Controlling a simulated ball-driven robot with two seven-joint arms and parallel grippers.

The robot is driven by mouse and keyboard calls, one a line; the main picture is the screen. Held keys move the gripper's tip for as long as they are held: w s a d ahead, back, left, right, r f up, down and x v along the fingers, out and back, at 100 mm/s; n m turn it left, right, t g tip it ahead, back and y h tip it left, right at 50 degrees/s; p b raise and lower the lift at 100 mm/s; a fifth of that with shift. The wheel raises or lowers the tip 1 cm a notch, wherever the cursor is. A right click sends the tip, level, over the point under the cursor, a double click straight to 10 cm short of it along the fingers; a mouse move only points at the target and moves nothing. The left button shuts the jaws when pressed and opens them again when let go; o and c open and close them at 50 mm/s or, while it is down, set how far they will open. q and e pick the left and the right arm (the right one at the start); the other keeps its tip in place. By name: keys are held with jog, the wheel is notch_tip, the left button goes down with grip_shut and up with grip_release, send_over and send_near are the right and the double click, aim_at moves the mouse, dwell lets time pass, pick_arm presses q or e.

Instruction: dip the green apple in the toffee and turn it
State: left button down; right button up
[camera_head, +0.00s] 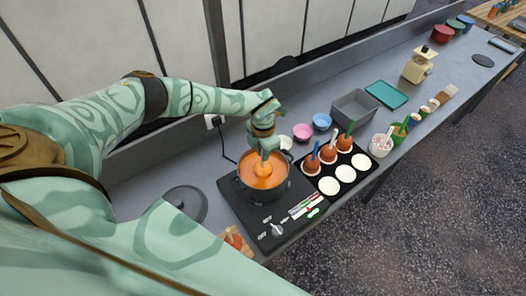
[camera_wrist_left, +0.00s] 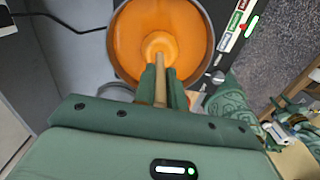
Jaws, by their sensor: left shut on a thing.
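The pot (camera_head: 241,186) of orange toffee (camera_head: 276,181) stands on a black hob (camera_head: 282,232). My left gripper (camera_head: 264,150) is above the pot, pointing down and shut on the apple's stick. The stick (camera_wrist_left: 160,80) shows in the left wrist view between the fingers. The apple (camera_head: 262,170) is at the end of the stick, sitting in the toffee inside the pot. Its visible top is orange like the toffee; no green skin shows. In the wrist view the apple (camera_wrist_left: 158,44) is near the pot's middle. Its underside is hidden. My right gripper is not clearly seen.
Right of the pot, a black tray (camera_head: 334,170) holds three coated apples and three white discs. A dark lid (camera_head: 185,203) lies to the left. Small bowls (camera_head: 302,131), a grey bin (camera_head: 354,109) and a teal tray (camera_head: 387,94) stand behind. A speckled white cup (camera_head: 381,146) stands farther right.

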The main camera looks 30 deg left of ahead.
pick_arm(q)
jog(key=shift+r+p, duration=1.9)
jog(key=shift+r, duration=0.5)
notch_tip(320, 180, up, 4)
jog(key=p, duration=0.3)
jog(key=shift+r, duration=0.95)
